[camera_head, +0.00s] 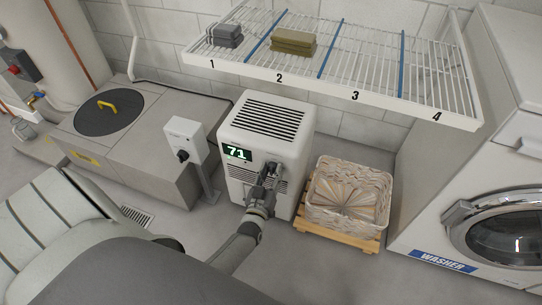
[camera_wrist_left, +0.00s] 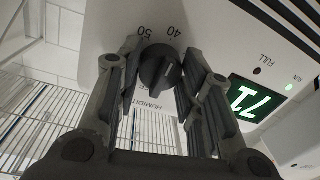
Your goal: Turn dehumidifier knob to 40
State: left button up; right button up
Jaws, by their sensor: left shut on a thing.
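The white dehumidifier (camera_head: 246,178) stands on the floor in the middle of the head view, its lit green display (camera_head: 237,152) reading 71. My left gripper (camera_head: 270,172) is at its front, right of the display, and hides the knob there. In the left wrist view, which is turned over, the dark round knob (camera_wrist_left: 160,69) sits between the two fingers of my left gripper (camera_wrist_left: 160,75), which is shut on it. The marks 50 and 40 show beside the knob; its exact setting is hard to read. My right gripper is not in view.
A wire shelf (camera_head: 375,93) numbered 1 to 4 hangs above, with folded cloths (camera_head: 293,40) on it. A basket (camera_head: 350,195) on a wooden pallet stands close right of the dehumidifier, then a washer (camera_head: 480,200). A grey post box (camera_head: 184,140) stands at left.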

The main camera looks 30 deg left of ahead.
pick_arm(q)
jog(key=shift+d+f, duration=0.1)
jog(key=o, duration=1)
jog(key=shift+o, duration=0.2)
jog(key=v, duration=1.2)
jog(key=shift+w, duration=0.1)
